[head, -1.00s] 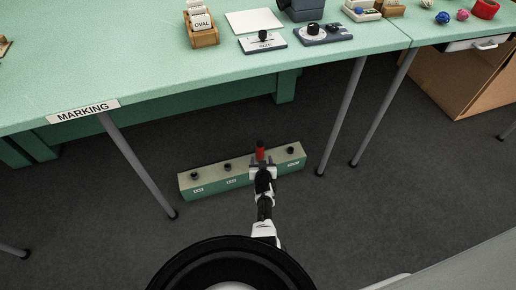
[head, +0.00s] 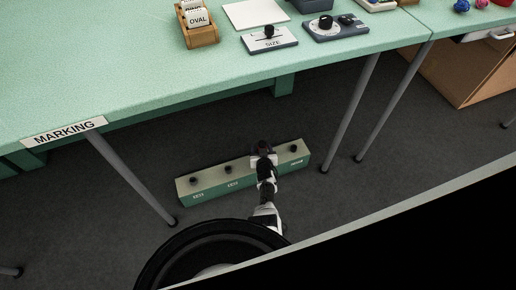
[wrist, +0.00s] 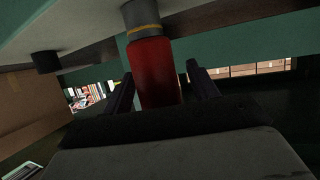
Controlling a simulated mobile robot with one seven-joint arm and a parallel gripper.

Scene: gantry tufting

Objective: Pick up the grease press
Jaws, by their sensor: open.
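The grease press (wrist: 153,72) appears to be the red cylinder with a grey, yellow-ringed collar in the wrist view. That view looks upside down, and the collar end meets the pale top of a long green box (head: 215,177). My gripper (wrist: 162,90) is open, with one dark finger on each side of the red body. Gaps show beside it, and I cannot tell whether either finger touches. In the head view my gripper (head: 263,158) is over the box's right half and mostly hides the press.
Several black knobs stand on the box; one is at its right end (head: 293,148). The green table (head: 130,85) overhangs behind it, with grey legs left (head: 135,180) and right (head: 348,115). A cardboard box (head: 455,75) is at the right. The floor in between is clear.

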